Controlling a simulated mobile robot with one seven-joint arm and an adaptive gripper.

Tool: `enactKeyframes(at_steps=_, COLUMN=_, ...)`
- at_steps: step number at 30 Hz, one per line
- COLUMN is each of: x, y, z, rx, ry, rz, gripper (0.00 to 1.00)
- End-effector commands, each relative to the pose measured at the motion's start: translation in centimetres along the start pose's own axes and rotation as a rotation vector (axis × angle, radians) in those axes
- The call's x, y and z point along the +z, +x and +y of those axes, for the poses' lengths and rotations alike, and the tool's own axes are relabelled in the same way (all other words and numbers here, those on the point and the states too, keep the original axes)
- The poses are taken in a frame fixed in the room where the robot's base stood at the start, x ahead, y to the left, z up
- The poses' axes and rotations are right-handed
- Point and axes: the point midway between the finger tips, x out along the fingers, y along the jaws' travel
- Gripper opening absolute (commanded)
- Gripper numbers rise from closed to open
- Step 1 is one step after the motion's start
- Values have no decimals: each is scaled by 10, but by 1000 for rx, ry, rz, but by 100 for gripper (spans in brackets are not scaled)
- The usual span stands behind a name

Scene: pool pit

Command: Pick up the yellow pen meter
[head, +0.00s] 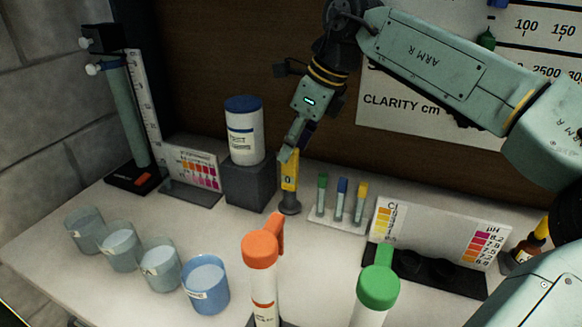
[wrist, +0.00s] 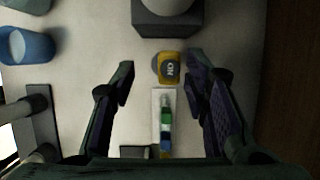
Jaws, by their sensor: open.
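The yellow pen meter (head: 289,175) stands upright in a small round grey holder (head: 290,205) on the bench, right of the grey block. My gripper (head: 288,150) is at the meter's upper end and hides part of its top. In the wrist view my gripper (wrist: 159,70) is open, with one finger on each side. The pen meter (wrist: 168,68) appears end-on between the fingertips, close to the right finger. I cannot tell whether that finger touches it.
A white tub (head: 244,140) stands on the grey block (head: 248,184) just left. A small rack (head: 338,219) with green, blue and yellow-capped tubes is close on the right. Orange-capped (head: 262,250) and green-capped (head: 378,287) bottles stand in front. Several cups are at left.

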Motion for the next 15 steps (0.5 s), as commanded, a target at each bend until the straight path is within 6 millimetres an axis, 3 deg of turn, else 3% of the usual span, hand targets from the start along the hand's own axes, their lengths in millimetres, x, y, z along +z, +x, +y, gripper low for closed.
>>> enactKeyframes(at_steps=8, x=1, y=22, z=-2, rx=2, ry=1, rz=0, gripper=42)
enactKeyframes(at_steps=15, x=1, y=57, z=-7, rx=2, ry=0, rz=-1, gripper=42)
